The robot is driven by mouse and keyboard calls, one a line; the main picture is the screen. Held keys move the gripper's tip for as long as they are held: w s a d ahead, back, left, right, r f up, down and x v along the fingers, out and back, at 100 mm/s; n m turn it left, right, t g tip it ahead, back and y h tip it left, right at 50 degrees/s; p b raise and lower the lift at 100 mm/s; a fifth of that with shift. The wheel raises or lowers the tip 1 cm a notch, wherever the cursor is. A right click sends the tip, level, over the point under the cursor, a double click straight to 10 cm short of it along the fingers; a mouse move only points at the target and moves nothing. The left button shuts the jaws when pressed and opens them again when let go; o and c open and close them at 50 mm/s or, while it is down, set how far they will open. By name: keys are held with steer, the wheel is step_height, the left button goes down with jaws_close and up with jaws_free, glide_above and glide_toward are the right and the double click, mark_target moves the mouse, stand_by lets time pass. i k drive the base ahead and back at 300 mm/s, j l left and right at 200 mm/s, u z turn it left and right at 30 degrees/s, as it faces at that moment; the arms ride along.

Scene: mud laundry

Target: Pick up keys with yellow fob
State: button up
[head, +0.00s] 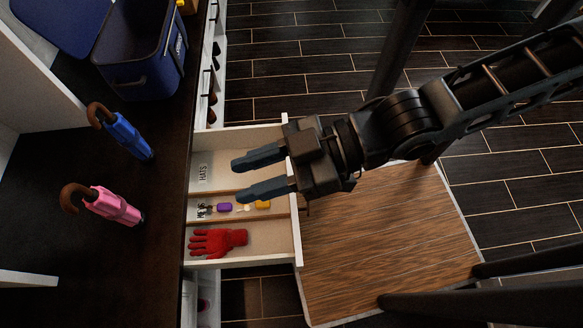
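The keys with the yellow fob (262,204) lie in the middle compartment of an open drawer (297,240). The yellow fob is at the right, and small pale parts, likely its keys, show to its left. My gripper (237,181) is open and empty, with its two dark blue fingers apart and pointing left over the drawer. The lower finger appears just above the yellow fob in the picture. How high the gripper is over the drawer is hard to tell.
A purple fob (224,207) lies left of the yellow one. A red glove (217,241) fills the lower compartment; the upper one has a "HATS" label (203,173).

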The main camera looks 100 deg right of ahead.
mark_target(260, 204)
steer(key=k+l+u, duration=0.1)
steer(key=k+l, duration=0.3)
steer(key=k, duration=0.15)
steer(key=k+l, duration=0.35)
steer(key=k, duration=0.15)
steer(key=k+l+u, duration=0.15)
steer(key=k+l, duration=0.15)
steer(key=k, duration=0.25)
